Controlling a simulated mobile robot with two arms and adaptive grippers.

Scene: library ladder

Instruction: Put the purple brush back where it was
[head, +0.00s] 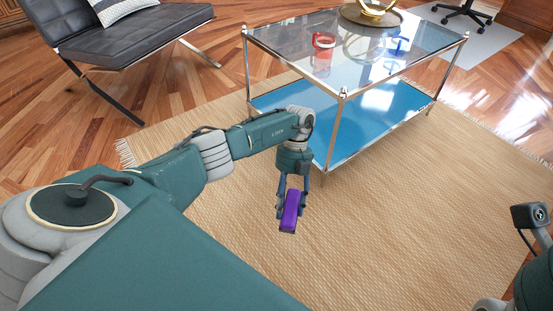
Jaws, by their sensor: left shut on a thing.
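The purple brush (290,211) is a small block-like purple item with a dark end. My left gripper (288,205) is shut on it and points downward. It holds the brush in front of the table's near corner, over the woven rug. A glass-topped table (290,60) with metal legs and a blue lower shelf (350,137) stands behind the gripper. My right arm shows only in part at the lower right edge, and I cannot make out its gripper's fingers.
On the glass top are a red mug (323,50), a blue item (397,45) and a round tray (371,15) with a gold ornament. A black chair (130,38) stands at the upper left. The woven rug (420,220) is clear.

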